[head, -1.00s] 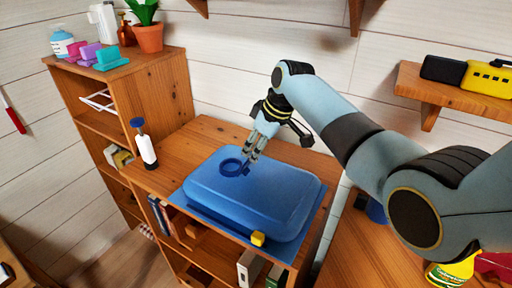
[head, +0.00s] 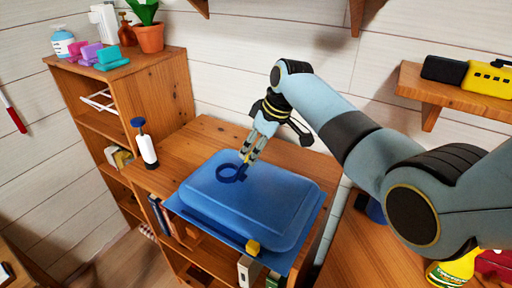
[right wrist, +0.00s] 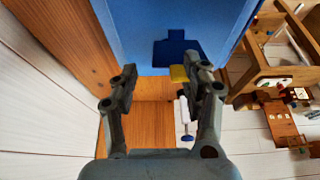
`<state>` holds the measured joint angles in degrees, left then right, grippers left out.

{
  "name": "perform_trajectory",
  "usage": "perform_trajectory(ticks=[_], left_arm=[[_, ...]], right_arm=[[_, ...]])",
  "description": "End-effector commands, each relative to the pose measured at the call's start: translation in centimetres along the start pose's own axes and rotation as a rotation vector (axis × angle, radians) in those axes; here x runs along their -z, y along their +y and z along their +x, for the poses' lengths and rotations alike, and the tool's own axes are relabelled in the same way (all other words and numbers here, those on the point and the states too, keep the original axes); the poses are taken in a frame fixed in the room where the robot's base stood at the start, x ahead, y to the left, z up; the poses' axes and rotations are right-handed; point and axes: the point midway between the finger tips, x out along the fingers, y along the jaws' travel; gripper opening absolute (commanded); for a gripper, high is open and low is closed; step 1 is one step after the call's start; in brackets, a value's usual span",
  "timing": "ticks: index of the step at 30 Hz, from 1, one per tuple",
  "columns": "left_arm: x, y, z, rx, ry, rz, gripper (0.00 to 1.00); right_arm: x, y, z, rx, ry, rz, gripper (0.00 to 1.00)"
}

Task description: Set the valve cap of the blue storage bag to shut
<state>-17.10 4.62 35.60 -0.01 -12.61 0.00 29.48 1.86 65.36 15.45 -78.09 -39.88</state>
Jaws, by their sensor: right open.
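The blue storage bag (head: 275,205) lies flat on a low wooden cabinet. A dark blue ring-shaped valve (head: 229,172) is on its top, towards the back left. A dark blue part of the valve (right wrist: 178,50) also shows in the right wrist view. I cannot tell whether its cap is open or shut. My right gripper (head: 251,157) is just above and behind the valve, pointing down. In the right wrist view its fingers (right wrist: 160,78) are apart, with a small yellow piece by the right fingertip. My left gripper is out of view.
A white bottle with a blue top (head: 147,150) stands left of the bag. A taller shelf (head: 160,85) behind it carries a plant and small items. A yellow block (head: 252,246) is at the bag's front edge. A wall shelf (head: 450,97) is at right.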

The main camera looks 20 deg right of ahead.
Motion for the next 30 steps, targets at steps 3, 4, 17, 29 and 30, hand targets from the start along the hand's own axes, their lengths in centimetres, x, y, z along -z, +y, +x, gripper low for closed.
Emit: perform_trajectory(ticks=[3,4,17,29,30], left_arm=[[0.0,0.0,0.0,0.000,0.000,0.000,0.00],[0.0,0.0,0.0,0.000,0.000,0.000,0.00],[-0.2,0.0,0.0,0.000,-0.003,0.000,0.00],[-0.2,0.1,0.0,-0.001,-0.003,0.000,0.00],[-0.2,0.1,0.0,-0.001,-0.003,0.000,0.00]], right_arm=[[0.0,0.0,0.0,-0.001,0.000,0.000,0.50],[0.0,0.0,0.0,-0.001,0.000,0.000,0.50],[0.1,0.2,-4.8,-0.006,0.003,-0.001,0.50],[0.0,0.1,-11.5,-0.001,0.000,0.000,0.50],[0.0,0.1,-11.8,-0.001,0.000,0.000,0.50]])
